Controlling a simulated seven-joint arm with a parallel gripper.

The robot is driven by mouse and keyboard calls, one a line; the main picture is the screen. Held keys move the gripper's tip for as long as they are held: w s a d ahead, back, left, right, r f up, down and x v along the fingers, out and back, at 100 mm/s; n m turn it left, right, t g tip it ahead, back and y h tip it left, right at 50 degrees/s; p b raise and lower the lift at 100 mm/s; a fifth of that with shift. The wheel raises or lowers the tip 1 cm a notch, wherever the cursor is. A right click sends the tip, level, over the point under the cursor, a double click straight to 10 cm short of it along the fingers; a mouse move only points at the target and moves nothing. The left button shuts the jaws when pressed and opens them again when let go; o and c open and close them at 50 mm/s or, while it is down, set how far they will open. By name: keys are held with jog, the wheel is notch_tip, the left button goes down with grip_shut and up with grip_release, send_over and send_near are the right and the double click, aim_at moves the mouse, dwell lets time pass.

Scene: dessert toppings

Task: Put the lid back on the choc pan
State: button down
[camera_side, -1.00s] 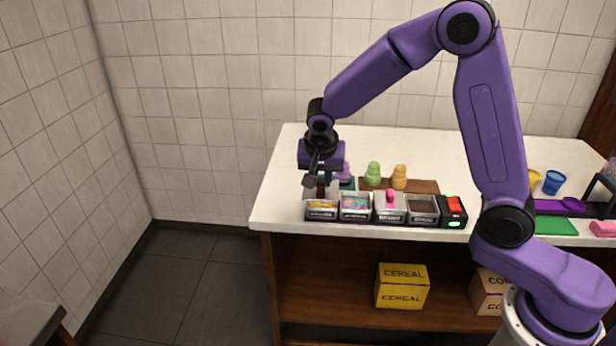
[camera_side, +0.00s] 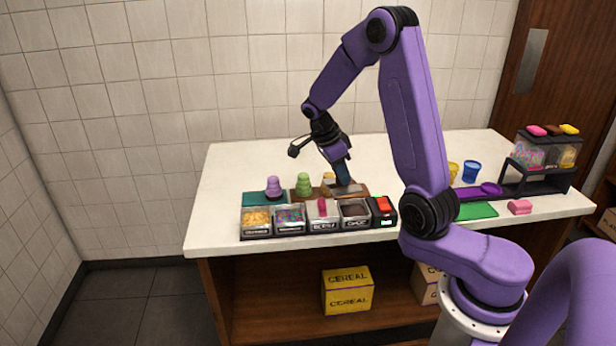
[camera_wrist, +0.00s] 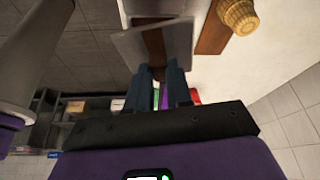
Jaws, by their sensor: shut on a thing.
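In the side view, the choc pan (camera_side: 355,213) is the open pan with dark contents, to the right of the berry pan and beside the black box. My gripper (camera_side: 342,178) is low over the brown board, behind the pans and apart from the choc pan. In the wrist view, my gripper (camera_wrist: 165,72) is shut on the brown handle of a flat grey lid (camera_wrist: 178,40). In the side view the lid is small and mostly lost against the board.
The berry pan (camera_side: 322,209) has a lid with a pink handle. Two open pans (camera_side: 256,220) (camera_side: 290,218) stand left of it. A black box (camera_side: 382,209) has a red switch. Dispensers (camera_side: 545,150) stand right.

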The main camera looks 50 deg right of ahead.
aim_at(351, 185)
jog(key=s+d+m, duration=0.1)
jog(key=s+d+m+g, duration=0.1)
jog(key=shift+s+d+f+m, duration=0.2)
jog(key=shift+s+d+m, duration=0.05)
jog(key=shift+s+m, duration=0.05)
jog(key=shift+f, duration=2.8)
jog(key=shift+f, duration=0.5)
jog(key=shift+c, duration=2.3)
grip_release()
jog(key=shift+r, duration=0.1)
jog(key=shift+r, duration=3.4)
